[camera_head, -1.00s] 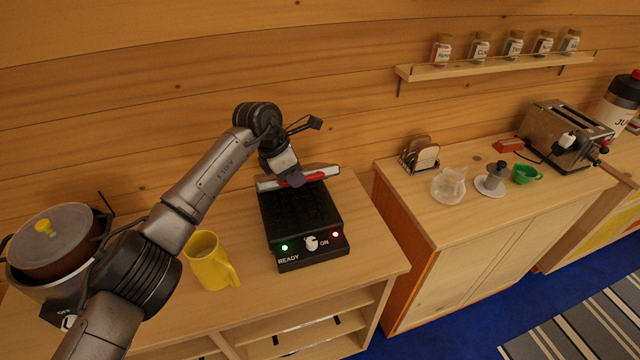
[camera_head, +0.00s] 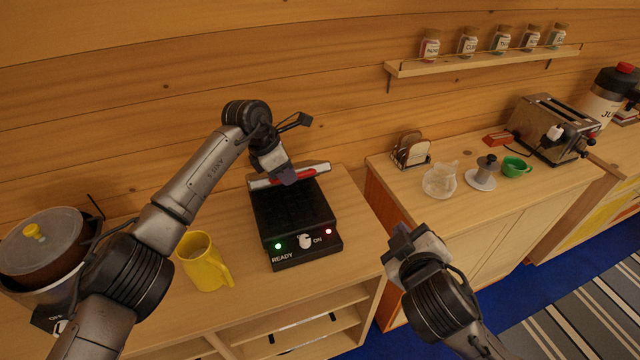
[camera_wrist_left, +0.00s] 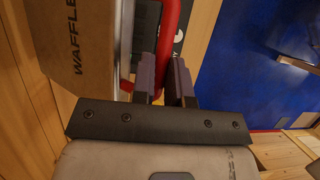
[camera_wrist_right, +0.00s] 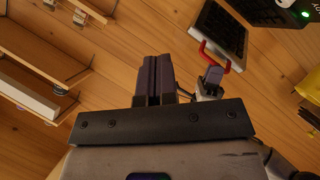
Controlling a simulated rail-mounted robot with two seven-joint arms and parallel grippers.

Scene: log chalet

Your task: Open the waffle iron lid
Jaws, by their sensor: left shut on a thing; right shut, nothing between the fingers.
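The black waffle iron (camera_head: 293,218) stands on the wooden counter, its dark base plate exposed. Its lid (camera_head: 318,168) is raised at the back edge, near upright and seen almost edge-on. The lid's red handle (camera_head: 306,173) also shows in the left wrist view (camera_wrist_left: 168,35), beside the lid's face marked WAFFLE (camera_wrist_left: 82,35). My left gripper (camera_head: 287,176) is shut on the red handle; its fingers partly hide it. My right gripper (camera_head: 402,240) is shut and empty, in front of the counter's right end and apart from the iron. The right wrist view shows the raised lid and handle (camera_wrist_right: 214,58).
A yellow mug (camera_head: 202,262) stands close left of the iron, and a lidded pot (camera_head: 45,245) farther left. A gap separates this counter from the right one, which holds a glass jug (camera_head: 440,181), toast rack (camera_head: 411,151) and toaster (camera_head: 555,128). The counter right of the iron is clear.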

